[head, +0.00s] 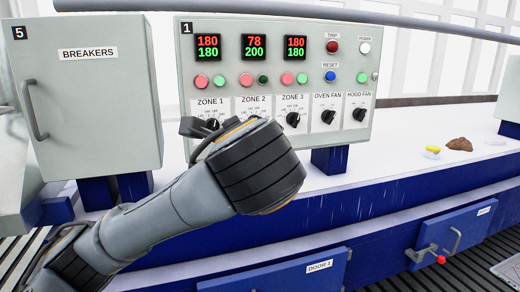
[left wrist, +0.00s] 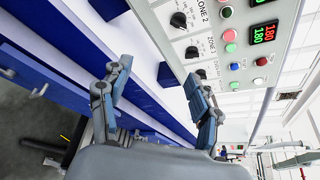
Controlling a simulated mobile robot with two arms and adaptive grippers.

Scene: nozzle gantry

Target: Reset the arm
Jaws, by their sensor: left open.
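A grey control panel (head: 275,85) marked 1 carries three displays, reading 180 over 180, 78 over 200 and 180 over 180. Black knobs for the zones, oven fan (head: 328,117) and hood fan (head: 360,115) sit below. A red TRIP button (head: 332,47) and blue RESET button (head: 330,77) are at the upper right. My left arm's wrist covers part of the panel's lower edge in the head view. In the left wrist view my left gripper (left wrist: 158,96) is open and empty, its fingers spread in front of the panel. My right gripper is not in view.
A grey BREAKERS cabinet (head: 90,100) with a handle stands left of the panel. Blue doors with labels (head: 450,235) are below the white ledge. A brown lump (head: 459,144) and small yellow and white pieces (head: 432,150) lie on the ledge at right.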

